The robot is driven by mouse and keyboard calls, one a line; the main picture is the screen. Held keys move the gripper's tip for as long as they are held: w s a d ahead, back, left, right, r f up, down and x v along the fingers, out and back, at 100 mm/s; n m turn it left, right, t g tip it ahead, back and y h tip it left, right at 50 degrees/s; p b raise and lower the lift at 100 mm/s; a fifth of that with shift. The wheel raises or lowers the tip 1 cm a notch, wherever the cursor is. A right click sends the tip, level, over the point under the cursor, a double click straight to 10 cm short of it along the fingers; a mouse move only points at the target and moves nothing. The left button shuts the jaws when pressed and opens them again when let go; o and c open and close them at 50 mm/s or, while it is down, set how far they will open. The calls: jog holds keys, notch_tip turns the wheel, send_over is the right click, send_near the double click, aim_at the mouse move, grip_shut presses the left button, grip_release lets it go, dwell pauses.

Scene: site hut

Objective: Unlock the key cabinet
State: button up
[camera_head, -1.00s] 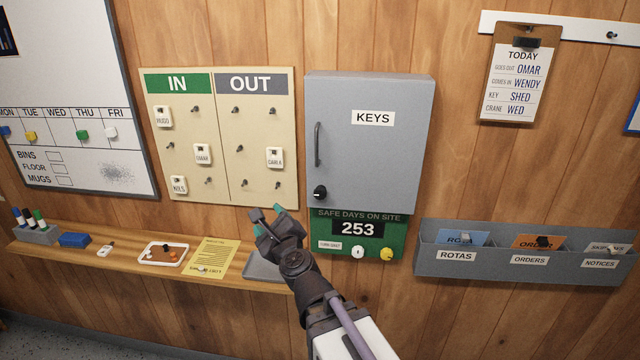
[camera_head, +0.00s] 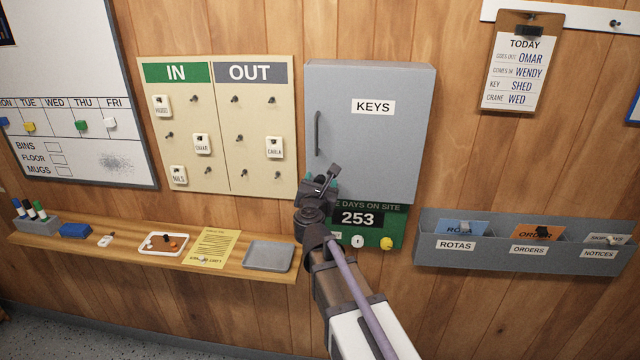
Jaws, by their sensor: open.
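The grey key cabinet (camera_head: 375,140) hangs on the wood wall with its door shut. It has a white KEYS label (camera_head: 373,107) and a dark vertical handle (camera_head: 317,133) at the door's left side. A black round knob at the door's lower left is mostly hidden behind my gripper. My gripper (camera_head: 326,180) is open and empty, in front of the cabinet's lower left corner. I cannot tell whether its fingers touch the knob.
A green safe-days board (camera_head: 395,228) sits directly below the cabinet. The IN/OUT board (camera_head: 220,125) hangs to the left, above a wooden shelf (camera_head: 120,243) with a grey tray (camera_head: 268,256). A grey file rack (camera_head: 520,262) is at right.

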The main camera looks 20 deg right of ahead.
jog(key=shift+w+d, duration=0.1)
jog(key=shift+w, duration=0.2)
jog(key=shift+c, duration=0.3)
jog(key=c, duration=0.9)
jog(key=shift+o, duration=0.2)
